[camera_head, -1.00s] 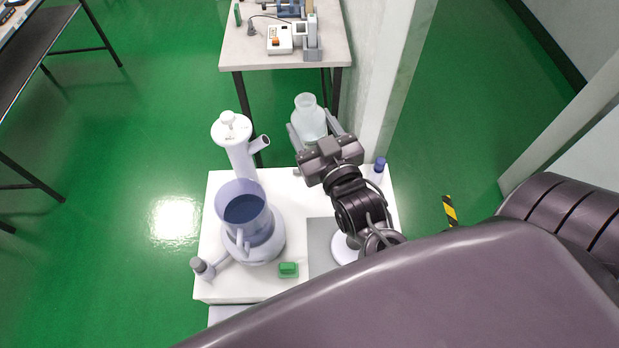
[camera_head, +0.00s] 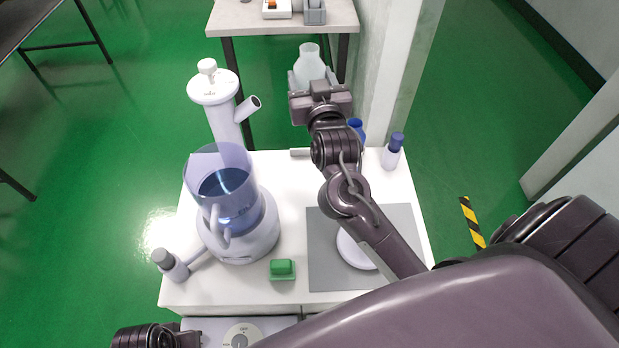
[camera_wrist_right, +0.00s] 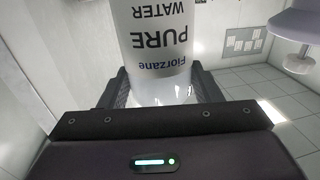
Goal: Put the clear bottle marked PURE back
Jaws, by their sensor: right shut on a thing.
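The clear bottle marked PURE (camera_head: 308,65) is in my right gripper (camera_head: 310,82), held at the far side of the white bench, with its neck up. In the wrist view the bottle (camera_wrist_right: 160,85) stands between both dark fingers, its label reading PURE WATER upside down. My left gripper's jaws are not seen; only a dark part of my own shows at the bottom left.
The white bench (camera_head: 290,215) carries a bluish vessel (camera_head: 240,225), a tall column with a side tube (camera_head: 225,115), a green block (camera_head: 282,268), a grey mat (camera_head: 395,230) and blue-capped bottles (camera_head: 393,152). A table (camera_head: 270,22) stands behind, beside a pillar (camera_head: 400,80).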

